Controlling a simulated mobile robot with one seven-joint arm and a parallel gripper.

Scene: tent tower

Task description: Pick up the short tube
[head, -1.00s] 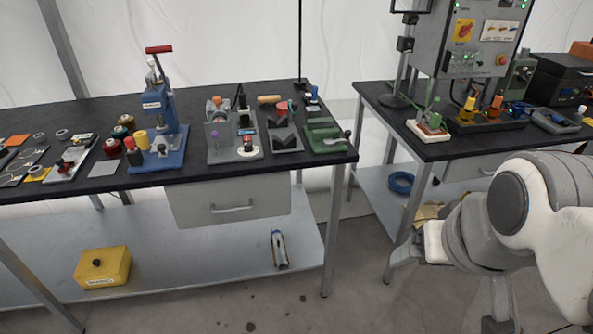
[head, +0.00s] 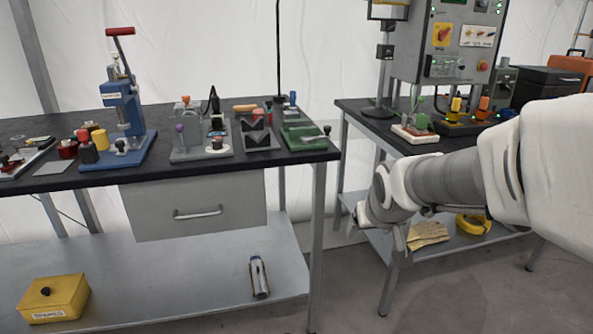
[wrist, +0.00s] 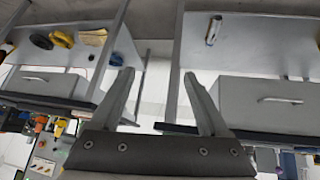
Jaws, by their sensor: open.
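A short silvery tube-like piece (head: 259,277) lies on the lower shelf of the left bench, near its right end. Whether it is a plain tube is hard to tell at this size. It also shows in the wrist view (wrist: 213,30), near the top, beyond my right-hand finger. My gripper (wrist: 159,78) is open with nothing between its fingers. In the head view it is small and partly hidden by the wrist, in front of the right bench, to the right of the tube and apart from it.
A yellow box (head: 54,298) stands on the same shelf (head: 170,285), far left. A grey drawer (head: 195,207) hangs above it. The left bench top (head: 60,180) carries several tools and fixtures. Gloves (head: 428,234) and a yellow ring (head: 473,223) lie on the right bench's lower shelf.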

